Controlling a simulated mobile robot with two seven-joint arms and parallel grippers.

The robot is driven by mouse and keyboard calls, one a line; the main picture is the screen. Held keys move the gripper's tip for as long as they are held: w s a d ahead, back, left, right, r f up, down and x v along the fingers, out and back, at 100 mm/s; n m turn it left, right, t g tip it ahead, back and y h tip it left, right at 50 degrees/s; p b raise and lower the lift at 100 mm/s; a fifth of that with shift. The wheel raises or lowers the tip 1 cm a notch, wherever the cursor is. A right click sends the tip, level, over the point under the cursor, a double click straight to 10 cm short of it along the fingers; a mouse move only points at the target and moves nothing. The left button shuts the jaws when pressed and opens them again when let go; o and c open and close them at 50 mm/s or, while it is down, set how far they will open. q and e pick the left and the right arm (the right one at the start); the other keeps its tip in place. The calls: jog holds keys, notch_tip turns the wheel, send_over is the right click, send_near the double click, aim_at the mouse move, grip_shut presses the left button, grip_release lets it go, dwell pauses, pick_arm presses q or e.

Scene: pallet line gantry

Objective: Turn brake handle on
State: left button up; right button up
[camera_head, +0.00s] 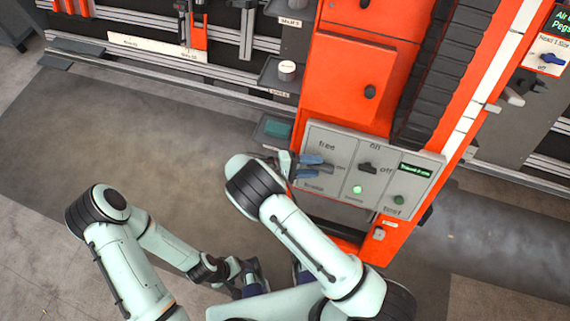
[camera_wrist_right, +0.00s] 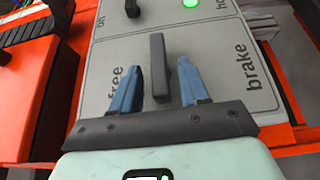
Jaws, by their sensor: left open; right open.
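The brake handle (camera_wrist_right: 160,70) is a dark grey bar on a grey control panel (camera_wrist_right: 205,35). In the right wrist view it points up, between the labels "free" on the left and "brake" on the right. My right gripper (camera_wrist_right: 159,64) is open, with one blue finger on each side of the handle and visible gaps to it. In the head view my right gripper (camera_head: 322,166) is at the left part of the panel (camera_head: 387,147) and largely hides the handle. My left gripper (camera_head: 250,277) is low, away from the panel; it is open.
A dark "on/off" switch (camera_head: 367,168), a lit green button (camera_head: 357,189) and a small green display (camera_head: 415,171) are on the panel. The orange gantry column (camera_head: 345,75) rises behind. A rail rack stands at the back left. The floor at left is clear.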

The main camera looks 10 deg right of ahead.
pick_arm(q)
jog(key=shift+f+b, duration=0.55)
jog(key=shift+b, duration=0.1)
pick_arm(e)
jog(key=v, duration=1.3)
pick_arm(q)
jog(key=shift+a, duration=0.1)
pick_arm(e)
jog(key=shift+a, duration=0.1)
